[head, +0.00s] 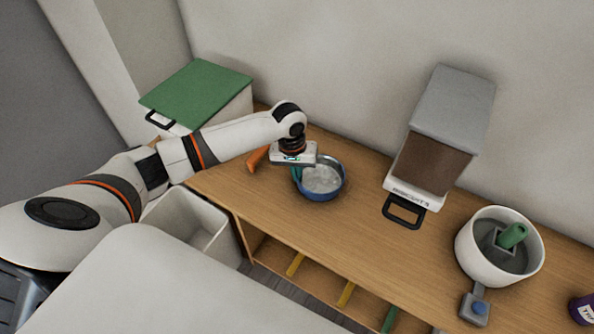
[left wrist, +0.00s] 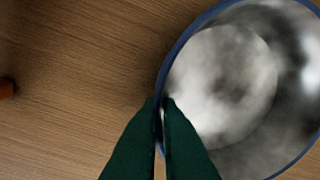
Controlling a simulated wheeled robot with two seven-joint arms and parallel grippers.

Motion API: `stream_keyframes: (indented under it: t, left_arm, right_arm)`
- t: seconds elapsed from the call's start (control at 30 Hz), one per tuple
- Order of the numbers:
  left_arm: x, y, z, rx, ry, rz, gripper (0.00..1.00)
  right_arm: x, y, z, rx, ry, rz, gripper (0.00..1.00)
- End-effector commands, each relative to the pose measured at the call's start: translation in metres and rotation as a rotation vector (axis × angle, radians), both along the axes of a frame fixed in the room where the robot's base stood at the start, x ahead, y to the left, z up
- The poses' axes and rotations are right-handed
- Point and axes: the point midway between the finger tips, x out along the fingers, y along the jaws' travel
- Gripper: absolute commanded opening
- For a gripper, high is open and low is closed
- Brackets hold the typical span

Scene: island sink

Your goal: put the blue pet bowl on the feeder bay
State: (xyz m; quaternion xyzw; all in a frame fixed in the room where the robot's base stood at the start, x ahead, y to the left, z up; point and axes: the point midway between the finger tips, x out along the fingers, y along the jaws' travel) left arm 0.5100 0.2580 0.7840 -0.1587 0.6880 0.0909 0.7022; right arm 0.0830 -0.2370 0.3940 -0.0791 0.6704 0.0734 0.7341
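The blue pet bowl (head: 322,193) stands on the wooden counter below my left arm. It has a blue outside and rim and a pale metallic inside. My left gripper (head: 296,175) points down at the bowl's left rim. In the left wrist view, its dark green fingers (left wrist: 162,103) are nearly together, one on each side of the blue rim (left wrist: 167,75), pinching it. The bowl appears to rest on the counter. I cannot tell which part is the feeder bay. My right gripper is not in view.
A dispenser (head: 415,190) with a black handle stands right of the bowl. Farther right are a white round tub (head: 468,250) and a purple container (head: 584,308). A green-lidded box (head: 198,88) and an orange object (head: 257,158) are left. Counter between bowl and dispenser is clear.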

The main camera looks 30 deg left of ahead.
Motion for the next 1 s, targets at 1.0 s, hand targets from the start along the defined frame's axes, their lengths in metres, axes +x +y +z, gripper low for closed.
stream_keyframes:
  t: [1.0]
  left_arm:
    - [-0.003,0.009,0.100,-0.001,-0.003,0.000,0.26]
  right_arm:
    - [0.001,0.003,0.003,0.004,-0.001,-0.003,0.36]
